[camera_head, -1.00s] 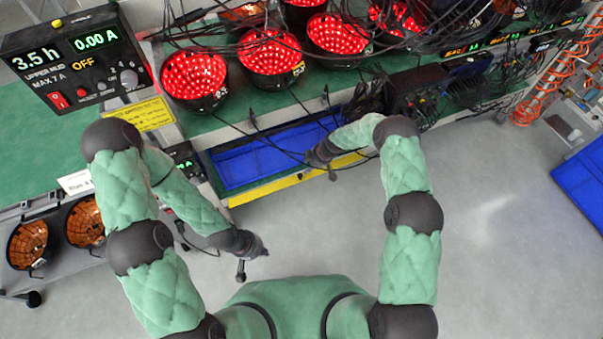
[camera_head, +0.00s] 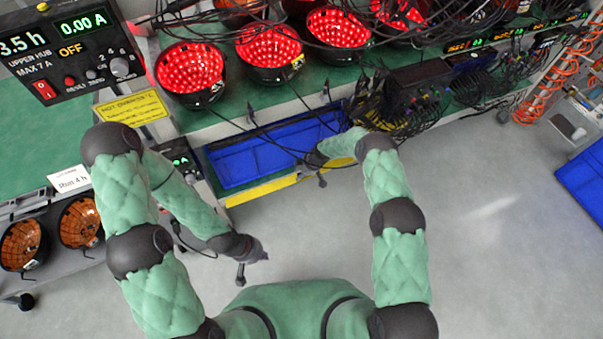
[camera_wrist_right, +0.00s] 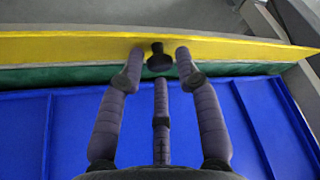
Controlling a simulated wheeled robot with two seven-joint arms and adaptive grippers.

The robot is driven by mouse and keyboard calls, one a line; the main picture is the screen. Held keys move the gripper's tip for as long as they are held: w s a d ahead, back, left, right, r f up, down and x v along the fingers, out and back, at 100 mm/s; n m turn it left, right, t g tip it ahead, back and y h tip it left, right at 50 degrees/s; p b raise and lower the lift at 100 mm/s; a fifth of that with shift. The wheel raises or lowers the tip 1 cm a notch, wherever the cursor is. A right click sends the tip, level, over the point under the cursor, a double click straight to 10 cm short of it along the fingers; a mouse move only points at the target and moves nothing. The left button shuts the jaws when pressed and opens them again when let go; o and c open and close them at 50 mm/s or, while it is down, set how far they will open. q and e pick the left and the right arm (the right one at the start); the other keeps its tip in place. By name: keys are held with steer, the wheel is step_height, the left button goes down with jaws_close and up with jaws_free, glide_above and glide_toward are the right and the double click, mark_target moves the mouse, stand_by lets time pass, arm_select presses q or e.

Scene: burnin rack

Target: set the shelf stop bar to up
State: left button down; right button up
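The yellow stop bar (camera_head: 262,189) runs along the front edge of the shelf with the blue bin, in front of the bin. In the right wrist view the bar (camera_wrist_right: 80,47) crosses the top of the picture, with a dark knob (camera_wrist_right: 158,58) at its middle. My right gripper (camera_head: 318,168) is at the bar. In its wrist view the gripper (camera_wrist_right: 160,72) has its fingers spread, with the knob between the fingertips; I cannot tell whether they touch it. My left gripper (camera_head: 252,258) hangs over the floor, apart from the bar; its opening is too small to tell.
The blue bin (camera_head: 235,160) lies behind the bar. Red-lit lamps (camera_head: 268,50) and loose cables stand on the shelf above. A control panel (camera_head: 70,50) is at upper left. Open floor (camera_head: 490,250) lies to the right.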

jaws_close()
steer(key=shift+w+a+r+g, duration=0.15)
steer(key=shift+w+a+g, duration=0.05)
steer(key=shift+w+g, duration=0.1)
steer(key=shift+w+a+r+g+h, duration=0.1)
steer(key=shift+w+r+g+h, duration=0.25)
steer(key=shift+g, duration=0.55)
steer(key=shift+w, duration=0.1)
steer(key=shift+o, duration=0.5)
jaws_free()
steer(key=shift+f, duration=0.1)
steer(key=v, duration=0.7)
steer(key=shift+r, duration=0.25)
